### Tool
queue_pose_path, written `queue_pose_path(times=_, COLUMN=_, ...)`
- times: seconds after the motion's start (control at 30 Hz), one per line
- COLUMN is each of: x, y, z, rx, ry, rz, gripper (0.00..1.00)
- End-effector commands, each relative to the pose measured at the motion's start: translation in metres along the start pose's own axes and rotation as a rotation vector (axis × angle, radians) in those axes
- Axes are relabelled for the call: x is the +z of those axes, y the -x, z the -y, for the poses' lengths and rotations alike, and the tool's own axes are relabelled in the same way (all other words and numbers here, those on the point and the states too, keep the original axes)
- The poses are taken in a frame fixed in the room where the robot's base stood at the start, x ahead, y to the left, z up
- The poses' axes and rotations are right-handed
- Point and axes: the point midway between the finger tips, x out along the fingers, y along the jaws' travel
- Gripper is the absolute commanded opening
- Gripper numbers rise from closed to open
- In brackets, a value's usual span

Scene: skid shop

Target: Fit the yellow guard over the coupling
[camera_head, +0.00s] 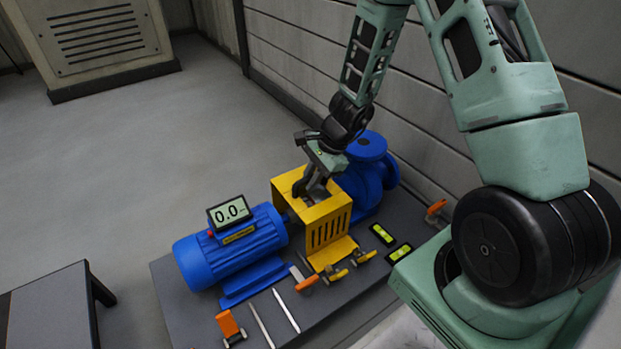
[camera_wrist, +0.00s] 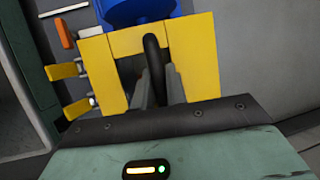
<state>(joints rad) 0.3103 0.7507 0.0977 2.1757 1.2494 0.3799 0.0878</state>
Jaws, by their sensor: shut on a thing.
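The yellow guard (camera_head: 328,225) is a box with slots in its side and a foot flange. It sits between the blue motor (camera_head: 234,250) and the blue pump (camera_head: 368,175). My gripper (camera_head: 309,192) reaches down into the opening in its top and is shut on a dark bar there. In the wrist view the guard (camera_wrist: 195,62) fills the middle, with my gripper's fingers (camera_wrist: 158,85) on either side of the dark curved bar (camera_wrist: 152,60). The coupling is hidden inside or under the guard. I cannot tell whether the guard's foot rests fully on the skid.
Yellow clamps (camera_head: 335,274) stand by the guard's foot. A display reading 0.0 (camera_head: 229,212) sits on the motor. A dark table (camera_head: 50,305) stands at left.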

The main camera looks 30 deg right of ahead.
Motion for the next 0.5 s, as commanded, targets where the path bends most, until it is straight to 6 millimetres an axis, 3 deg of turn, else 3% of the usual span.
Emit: queue_pose_path(times=0.5, x=-0.0022, y=-0.0062, z=-0.0010, rx=-0.001, ry=0.000, rz=0.001, gripper=0.00)
